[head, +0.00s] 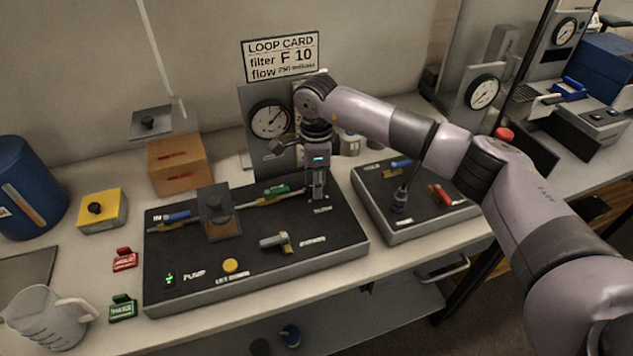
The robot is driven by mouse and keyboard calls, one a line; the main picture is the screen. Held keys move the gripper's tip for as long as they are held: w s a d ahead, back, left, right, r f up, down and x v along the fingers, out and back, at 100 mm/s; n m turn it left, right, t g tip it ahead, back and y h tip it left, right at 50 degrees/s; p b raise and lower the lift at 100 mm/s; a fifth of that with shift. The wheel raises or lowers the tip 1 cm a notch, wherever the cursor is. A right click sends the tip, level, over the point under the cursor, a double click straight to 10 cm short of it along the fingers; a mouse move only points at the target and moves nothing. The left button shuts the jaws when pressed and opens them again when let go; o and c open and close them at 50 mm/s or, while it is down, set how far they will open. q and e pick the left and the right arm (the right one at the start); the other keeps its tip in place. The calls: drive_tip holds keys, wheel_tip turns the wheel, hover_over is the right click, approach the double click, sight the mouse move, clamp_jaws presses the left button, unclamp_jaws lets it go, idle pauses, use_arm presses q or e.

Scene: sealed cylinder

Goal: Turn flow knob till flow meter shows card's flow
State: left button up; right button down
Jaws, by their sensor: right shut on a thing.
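My right gripper (319,198) points down at the right back part of the black panel (200,262). It is shut on what appears to be the flow knob, which the fingers hide; a small blurred label lies just in front. The loop card (281,57) on the wall reads filter F 10 and a flow in small print, perhaps 750 ml/min. A round dial (270,119) with a needle stands on a grey upright plate behind the panel. A pale upright scale (299,128) beside it, possibly the flow meter, is mostly hidden by my wrist. My left gripper is out of view.
The panel carries a filter block (216,211), a yellow button (230,265), a lever valve (276,240) and a lit pump switch (170,279). A second panel (420,215) sits under my right forearm. A jug (46,318) stands front left.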

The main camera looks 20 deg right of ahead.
drive_tip(key=c, duration=1.3)
unclamp_jaws()
drive_tip(key=shift+r, duration=0.1)
wheel_tip(320, 180, up, 12)
